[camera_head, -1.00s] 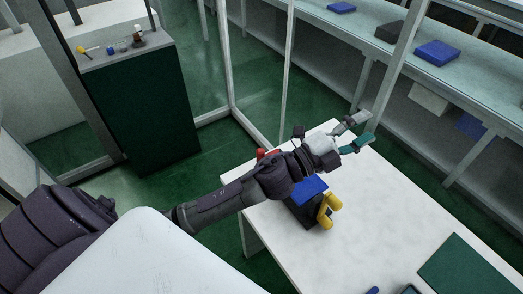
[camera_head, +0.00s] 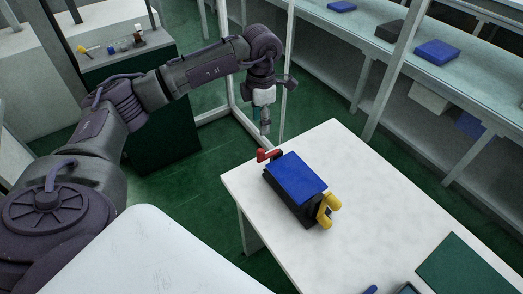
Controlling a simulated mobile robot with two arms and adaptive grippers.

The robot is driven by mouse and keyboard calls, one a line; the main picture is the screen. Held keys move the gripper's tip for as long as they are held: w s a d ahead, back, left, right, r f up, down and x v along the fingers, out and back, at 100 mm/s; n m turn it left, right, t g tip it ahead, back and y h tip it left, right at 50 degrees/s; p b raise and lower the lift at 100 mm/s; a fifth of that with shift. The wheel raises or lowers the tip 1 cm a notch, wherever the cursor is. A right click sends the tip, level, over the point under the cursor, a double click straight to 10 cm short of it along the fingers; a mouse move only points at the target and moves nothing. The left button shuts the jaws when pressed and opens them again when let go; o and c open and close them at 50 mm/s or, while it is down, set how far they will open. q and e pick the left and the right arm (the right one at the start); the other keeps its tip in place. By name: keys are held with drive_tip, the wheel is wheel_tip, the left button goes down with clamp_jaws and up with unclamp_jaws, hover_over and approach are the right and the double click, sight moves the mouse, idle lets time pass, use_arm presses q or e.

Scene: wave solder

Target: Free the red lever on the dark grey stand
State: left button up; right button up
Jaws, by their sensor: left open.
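The red lever (camera_head: 265,155) sticks out at the far left end of the dark grey stand (camera_head: 288,201) on the white table. The stand has a blue top (camera_head: 297,178) and yellow handles (camera_head: 328,209) at its near right end. My left gripper (camera_head: 265,128) points down, open and empty. In the picture it is just above the red lever, apart from it; its fingers are seen nearly edge-on, and the depth gap is hard to tell. My right gripper is not in view.
The white table (camera_head: 375,205) has clear room around the stand. A dark green mat (camera_head: 465,265) lies at its near right. Glass panels with pale posts (camera_head: 285,95) stand behind the table. Shelving with blue boxes (camera_head: 437,52) stands at the upper right.

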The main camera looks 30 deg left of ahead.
sight(262, 150)
use_arm(q)
wheel_tip(262, 150, down, 11)
drive_tip(key=p, duration=0.3)
drive_tip(key=shift+d+f, duration=0.1)
drive_tip(key=shift+f, duration=0.8)
drive_tip(key=shift+c, duration=0.3)
clamp_jaws()
